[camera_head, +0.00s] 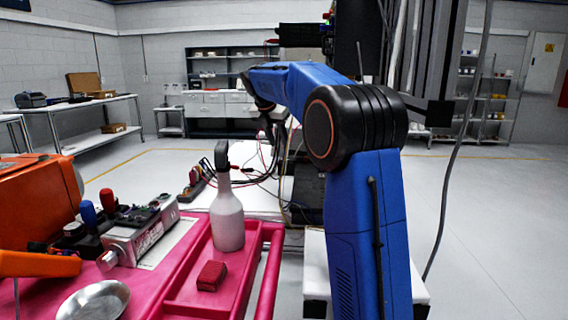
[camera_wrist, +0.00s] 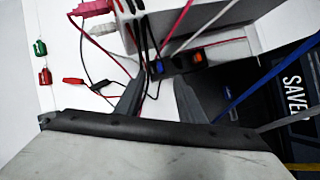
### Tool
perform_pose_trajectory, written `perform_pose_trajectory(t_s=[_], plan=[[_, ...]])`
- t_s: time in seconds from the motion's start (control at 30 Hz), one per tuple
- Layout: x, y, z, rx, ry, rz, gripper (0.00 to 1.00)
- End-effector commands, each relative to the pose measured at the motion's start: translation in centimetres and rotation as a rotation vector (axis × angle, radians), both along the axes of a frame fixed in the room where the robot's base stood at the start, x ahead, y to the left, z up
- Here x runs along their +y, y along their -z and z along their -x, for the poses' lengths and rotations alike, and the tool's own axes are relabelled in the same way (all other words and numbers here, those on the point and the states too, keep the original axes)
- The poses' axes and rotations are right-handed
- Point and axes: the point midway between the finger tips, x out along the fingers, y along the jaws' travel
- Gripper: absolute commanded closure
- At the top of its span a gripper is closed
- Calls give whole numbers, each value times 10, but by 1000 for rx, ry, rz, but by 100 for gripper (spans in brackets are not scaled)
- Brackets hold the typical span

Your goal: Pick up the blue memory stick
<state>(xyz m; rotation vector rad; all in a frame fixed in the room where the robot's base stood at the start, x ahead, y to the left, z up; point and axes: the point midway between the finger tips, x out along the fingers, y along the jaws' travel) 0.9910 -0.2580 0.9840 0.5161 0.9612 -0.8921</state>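I cannot clearly make out a blue memory stick.
Loose cables, a red clip (camera_wrist: 73,80) and green and red connectors (camera_wrist: 40,47) lie around the gripper. In the head view a pink cart (camera_head: 262,262) carries a spray bottle (camera_head: 227,222), a red block (camera_head: 211,276) and a metal bowl (camera_head: 93,301). Floor at right is clear.

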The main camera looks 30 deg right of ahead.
Motion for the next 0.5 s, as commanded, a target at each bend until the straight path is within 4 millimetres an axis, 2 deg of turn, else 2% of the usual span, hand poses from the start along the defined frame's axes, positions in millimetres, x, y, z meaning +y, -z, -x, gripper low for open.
perform_pose_trajectory(t_s=[0.1, 0.37, 0.5], plan=[[-6, 13, -4, 1, 0, 0, 64], [-11, 23, -8, 0, 0, 0, 64], [-18, 35, -12, 1, 0, 0, 64]])
